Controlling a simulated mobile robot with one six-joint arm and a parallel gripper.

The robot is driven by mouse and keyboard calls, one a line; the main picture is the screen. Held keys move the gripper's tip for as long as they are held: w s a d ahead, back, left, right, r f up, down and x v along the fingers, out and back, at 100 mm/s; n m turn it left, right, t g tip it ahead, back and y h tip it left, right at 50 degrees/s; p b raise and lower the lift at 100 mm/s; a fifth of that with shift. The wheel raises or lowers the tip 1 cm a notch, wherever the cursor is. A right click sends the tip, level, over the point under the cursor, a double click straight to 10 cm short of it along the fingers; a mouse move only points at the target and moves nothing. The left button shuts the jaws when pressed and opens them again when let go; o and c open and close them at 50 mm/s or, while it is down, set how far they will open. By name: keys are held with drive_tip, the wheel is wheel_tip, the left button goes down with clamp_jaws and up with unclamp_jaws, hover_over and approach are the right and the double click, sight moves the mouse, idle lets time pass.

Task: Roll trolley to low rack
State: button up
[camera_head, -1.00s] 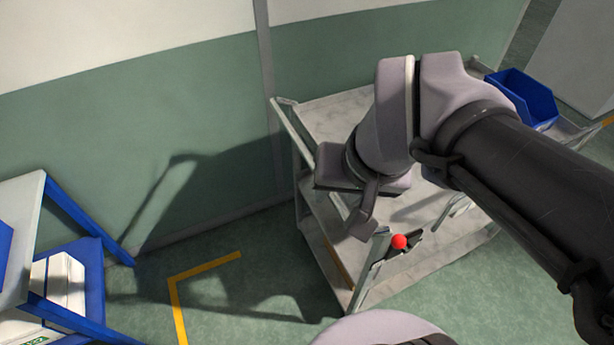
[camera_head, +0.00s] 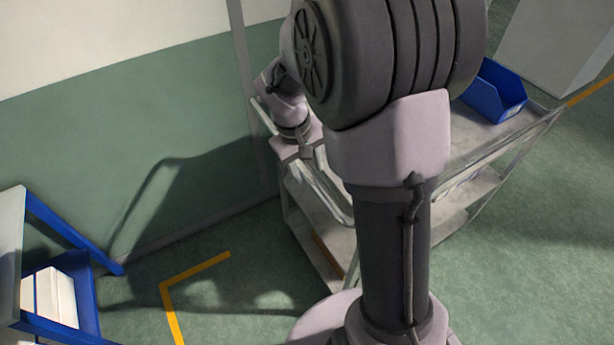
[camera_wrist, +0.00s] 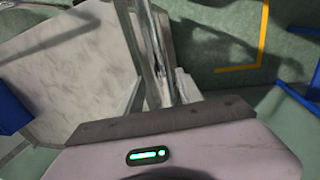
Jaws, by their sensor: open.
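The grey trolley (camera_head: 478,140) stands by the wall, with two shelves visible and a rail handle (camera_head: 328,192) at its left end. My arm hides much of its middle. My gripper (camera_head: 310,158) is open at the handle end, close to the rail. In the wrist view the trolley's pale top (camera_wrist: 70,75) fills the left, and a metal rail (camera_wrist: 155,45) runs down to the front of my gripper. I cannot tell whether the rail lies between the fingers. A blue-framed rack (camera_head: 70,228) stands at the left edge, partly cut off.
A blue bin (camera_head: 495,92) sits on the trolley's top at the far right. White boxes (camera_head: 55,295) lie on the rack's lower shelf. A yellow floor line (camera_head: 200,270) marks a corner on open green floor between rack and trolley. A grey cabinet (camera_head: 555,40) stands behind.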

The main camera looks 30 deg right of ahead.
drive_tip(key=shift+d+f, duration=0.2)
drive_tip(key=shift+f, duration=0.95)
clamp_jaws()
idle(0.5)
